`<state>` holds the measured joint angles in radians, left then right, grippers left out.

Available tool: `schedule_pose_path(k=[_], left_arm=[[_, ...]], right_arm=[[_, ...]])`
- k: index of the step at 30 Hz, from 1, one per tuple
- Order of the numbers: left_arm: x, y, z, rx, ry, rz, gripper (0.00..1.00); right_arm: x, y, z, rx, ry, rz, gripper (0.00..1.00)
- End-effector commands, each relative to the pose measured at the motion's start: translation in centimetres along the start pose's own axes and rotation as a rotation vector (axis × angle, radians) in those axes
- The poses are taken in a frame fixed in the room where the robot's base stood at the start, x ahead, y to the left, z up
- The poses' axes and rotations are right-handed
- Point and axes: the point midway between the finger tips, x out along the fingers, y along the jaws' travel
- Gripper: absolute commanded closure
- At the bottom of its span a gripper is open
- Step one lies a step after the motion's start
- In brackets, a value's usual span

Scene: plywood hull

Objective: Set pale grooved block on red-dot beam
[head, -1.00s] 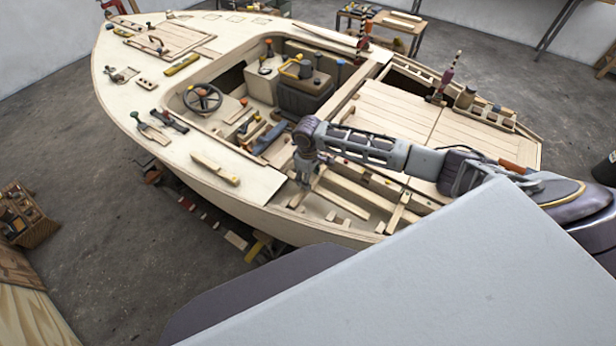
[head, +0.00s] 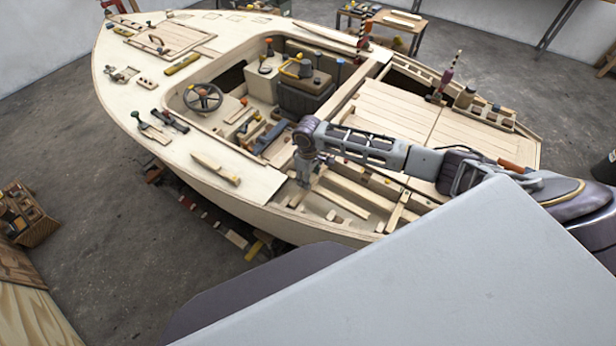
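The boat's open bay holds several pale beams, one of them (head: 352,192) running just right of my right gripper. Small red and yellow marks show on a beam (head: 368,177) behind it, too small to tell which is the red-dot beam. Small pale blocks (head: 332,214) lie at the near side of the bay; I cannot make out a groove on any. My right gripper (head: 304,184) points down into the bay at its left end, beside the beams. Its fingers are too small to tell whether they hold anything. My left gripper is out of view.
The deck carries a pale wooden piece (head: 215,169), dark-handled tools (head: 155,130) and a steering wheel (head: 203,97). Slatted hatch panels (head: 385,112) lie behind my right arm. A striped post (head: 447,78) stands near the right rim.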

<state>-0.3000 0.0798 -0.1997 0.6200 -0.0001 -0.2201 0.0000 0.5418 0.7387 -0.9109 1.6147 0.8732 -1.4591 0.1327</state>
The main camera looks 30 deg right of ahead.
Motion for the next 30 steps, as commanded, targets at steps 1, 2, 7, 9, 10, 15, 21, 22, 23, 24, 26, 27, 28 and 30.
schedule_pose_path(k=[1, 2, 7, 9, 10, 15, 21, 22, 23, 24, 26, 27, 28, 30], left_arm=[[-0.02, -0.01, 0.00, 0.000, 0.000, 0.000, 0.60], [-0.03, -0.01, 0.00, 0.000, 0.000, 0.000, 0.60], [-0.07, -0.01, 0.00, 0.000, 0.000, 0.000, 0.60], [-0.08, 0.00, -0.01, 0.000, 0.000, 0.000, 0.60], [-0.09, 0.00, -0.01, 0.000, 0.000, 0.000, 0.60], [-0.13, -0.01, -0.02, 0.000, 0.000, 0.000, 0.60], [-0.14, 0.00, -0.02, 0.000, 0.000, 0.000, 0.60], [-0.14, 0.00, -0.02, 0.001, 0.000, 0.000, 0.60], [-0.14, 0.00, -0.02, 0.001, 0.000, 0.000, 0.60], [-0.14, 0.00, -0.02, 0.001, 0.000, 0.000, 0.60], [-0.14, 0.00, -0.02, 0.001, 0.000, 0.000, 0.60], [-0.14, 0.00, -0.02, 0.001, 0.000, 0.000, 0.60], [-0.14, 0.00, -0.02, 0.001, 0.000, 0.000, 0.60], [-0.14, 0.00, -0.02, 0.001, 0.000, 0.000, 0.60]], right_arm=[[0.05, -0.01, 0.00, 0.000, 0.000, 0.000, 0.79], [0.08, -0.01, 0.00, 0.000, 0.000, 0.000, 0.79], [0.28, -0.01, 0.01, 0.000, 0.000, 0.000, 0.79], [0.36, -0.01, 0.01, 0.000, 0.000, 0.000, 0.79], [0.40, -0.01, 0.00, 0.000, 0.000, 0.000, 0.79], [0.60, -0.01, 0.01, 0.000, 0.000, 0.000, 0.79], [0.73, 0.00, 0.00, 0.000, 0.000, 0.000, 0.46], [0.74, -0.01, 0.00, 0.000, 0.000, 0.000, 0.42], [0.74, -0.01, 0.01, 0.000, 0.000, 0.000, 0.38], [0.74, -0.01, 0.00, 0.000, 0.000, 0.000, 0.33], [0.74, -0.01, 0.01, 0.000, 0.000, 0.000, 0.31], [0.74, 0.00, 0.01, 0.000, 0.000, 0.000, 0.31], [0.74, 0.00, 0.01, 0.000, 0.000, 0.000, 0.31], [0.73, 0.00, 0.01, 0.000, 0.000, 0.000, 0.31]])
